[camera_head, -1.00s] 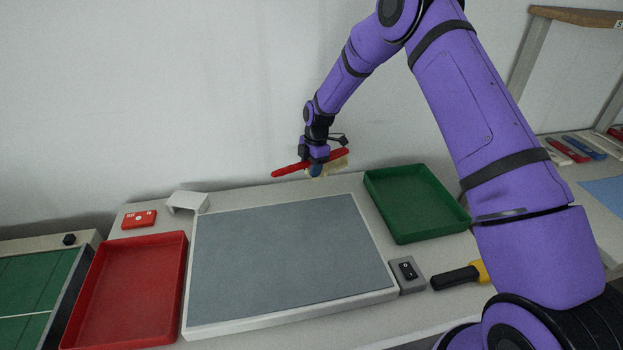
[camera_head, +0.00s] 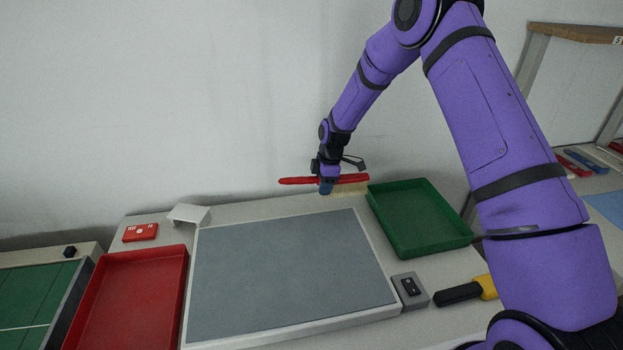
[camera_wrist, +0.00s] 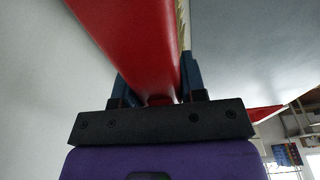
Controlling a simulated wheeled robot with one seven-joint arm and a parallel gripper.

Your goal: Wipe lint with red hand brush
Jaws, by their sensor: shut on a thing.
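My gripper (camera_head: 326,186) is shut on the red hand brush (camera_head: 298,181). It holds the brush near the back edge of the grey pad (camera_head: 290,268), by the back left corner of the green tray. The brush lies about level, with its pale bristles (camera_head: 350,189) on the right side facing down. I cannot tell whether the bristles touch the surface. In the wrist view the red brush body (camera_wrist: 130,40) fills the space between the blue fingers. No lint can be made out on the pad at this size.
A red tray (camera_head: 180,300) stands left of the pad and a green tray (camera_head: 462,240) right of it. A grey switch box (camera_head: 422,298) and a yellow-and-black tool (camera_head: 460,293) lie at the front right. A small red box (camera_head: 140,232) and a white bracket (camera_head: 188,213) sit at the back left.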

